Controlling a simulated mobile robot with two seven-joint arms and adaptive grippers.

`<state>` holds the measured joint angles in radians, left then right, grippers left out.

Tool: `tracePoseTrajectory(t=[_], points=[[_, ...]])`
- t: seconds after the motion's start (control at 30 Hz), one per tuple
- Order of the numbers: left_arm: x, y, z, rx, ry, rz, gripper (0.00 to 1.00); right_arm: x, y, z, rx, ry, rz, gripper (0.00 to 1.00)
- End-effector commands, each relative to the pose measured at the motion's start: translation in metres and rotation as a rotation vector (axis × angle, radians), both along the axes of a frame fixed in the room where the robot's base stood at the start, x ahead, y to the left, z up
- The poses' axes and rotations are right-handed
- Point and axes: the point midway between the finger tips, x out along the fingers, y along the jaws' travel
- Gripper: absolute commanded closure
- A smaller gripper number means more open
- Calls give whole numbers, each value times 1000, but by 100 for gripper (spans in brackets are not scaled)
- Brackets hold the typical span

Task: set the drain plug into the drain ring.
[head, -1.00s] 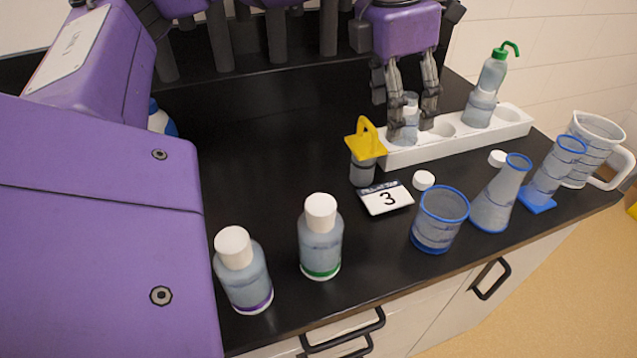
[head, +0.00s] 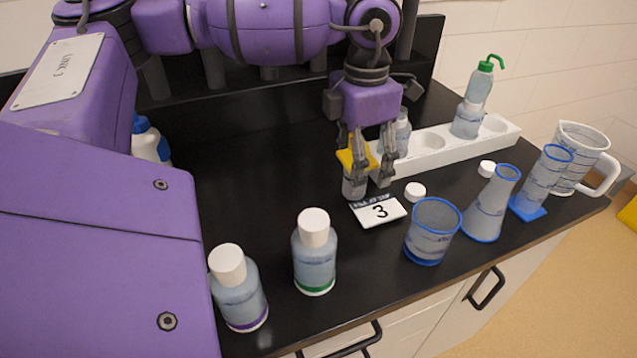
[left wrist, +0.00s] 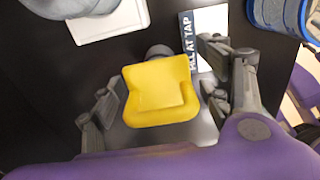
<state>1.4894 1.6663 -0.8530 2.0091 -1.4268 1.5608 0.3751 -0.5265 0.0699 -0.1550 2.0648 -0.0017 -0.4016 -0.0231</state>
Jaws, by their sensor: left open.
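A yellow-topped piece (head: 345,160) with a grey, cup-like body stands upright on the black bench, left of the white rack. I take it for the drain plug, but cannot be sure. In the left wrist view its yellow top (left wrist: 160,92) lies between the two fingers. My left gripper (head: 367,184) points down at it, open, with the fingers on either side; I cannot tell whether they touch it. I cannot make out a drain ring in either view. My right gripper is not in view.
A numbered card (head: 380,211) lies just in front. The white rack (head: 445,152) behind holds bottles. A blue-rimmed beaker (head: 432,232), a flask (head: 490,205) and a white cap (head: 415,191) stand to the right. White-capped bottles (head: 314,255) stand nearer left.

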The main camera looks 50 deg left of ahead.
Motion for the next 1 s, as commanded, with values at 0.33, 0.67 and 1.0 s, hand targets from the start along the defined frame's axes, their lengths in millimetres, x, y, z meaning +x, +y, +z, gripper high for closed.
tracePoseTrajectory(t=[0.33, 0.67, 1.0], points=[[0, 0, 0, 0, 0, 0, 62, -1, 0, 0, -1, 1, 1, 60], [1, 0, 1, 0, -2, 0, 93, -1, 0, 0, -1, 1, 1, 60], [2, 0, 18, 0, -5, 0, 93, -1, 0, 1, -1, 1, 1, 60]])
